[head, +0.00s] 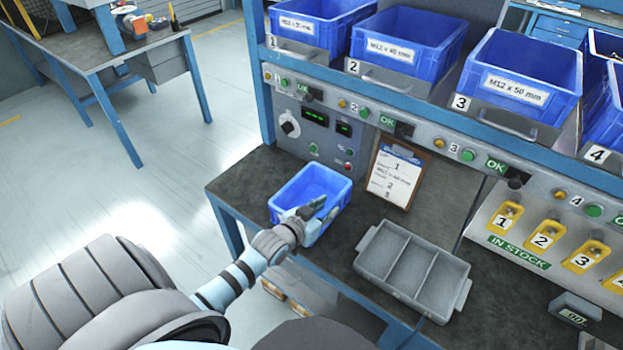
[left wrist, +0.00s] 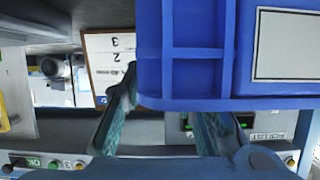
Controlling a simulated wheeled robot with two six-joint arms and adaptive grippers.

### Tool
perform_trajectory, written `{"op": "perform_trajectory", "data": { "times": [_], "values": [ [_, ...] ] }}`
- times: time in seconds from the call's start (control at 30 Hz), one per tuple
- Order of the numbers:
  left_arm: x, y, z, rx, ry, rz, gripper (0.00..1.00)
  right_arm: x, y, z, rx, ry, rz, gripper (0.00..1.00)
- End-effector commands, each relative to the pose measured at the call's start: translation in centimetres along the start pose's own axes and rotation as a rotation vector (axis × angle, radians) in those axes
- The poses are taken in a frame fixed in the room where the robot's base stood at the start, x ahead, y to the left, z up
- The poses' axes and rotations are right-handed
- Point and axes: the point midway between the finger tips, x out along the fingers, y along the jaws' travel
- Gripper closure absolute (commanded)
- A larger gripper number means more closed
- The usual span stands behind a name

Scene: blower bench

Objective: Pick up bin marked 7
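A blue bin (head: 318,184) stands on the dark bench top, at its left end. It looks empty from above. In the left wrist view the blue bin (left wrist: 185,80) is close and fills the upper right, with a blank white label panel. No number is readable on it. My left gripper (head: 320,211) is at the bin's near side, overlapping its wall. Its two fingers (left wrist: 165,108) are apart, with a gap between them. One fingertip is partly hidden by the bin, and I cannot tell whether they touch it. My right gripper is not in view. No mark 7 shows.
Blue bins marked 1 (head: 312,22), 2 (head: 405,45) and 3 (head: 520,85) sit on the upper shelf. A grey divided tray (head: 412,268) stands right of the bench bin. A clipboard (head: 394,176) leans behind. Open floor lies left.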

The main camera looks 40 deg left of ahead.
Motion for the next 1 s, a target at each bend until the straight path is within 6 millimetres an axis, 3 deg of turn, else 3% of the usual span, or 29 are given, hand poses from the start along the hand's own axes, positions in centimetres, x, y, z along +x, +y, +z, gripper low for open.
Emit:
{"op": "perform_trajectory", "data": {
  "times": [0.1, 0.3, 0.47, 0.87, 1.0],
  "values": [
    [1.6, 0.0, 0.2, -0.002, 0.001, -0.001, 0.73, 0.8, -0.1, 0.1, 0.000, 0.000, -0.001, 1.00],
    [1.6, 0.0, 0.0, 0.000, 0.001, 0.000, 0.75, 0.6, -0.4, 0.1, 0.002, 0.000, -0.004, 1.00],
    [1.6, 0.0, 0.0, 0.000, 0.001, -0.001, 1.00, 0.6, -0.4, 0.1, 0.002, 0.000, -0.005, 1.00],
    [1.5, 0.0, -0.1, 0.000, 0.002, -0.001, 1.00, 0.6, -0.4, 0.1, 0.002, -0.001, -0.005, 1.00],
    [0.8, 0.0, -2.0, 0.003, 0.004, 0.000, 1.00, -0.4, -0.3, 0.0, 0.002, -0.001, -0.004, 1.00]
  ]
}}
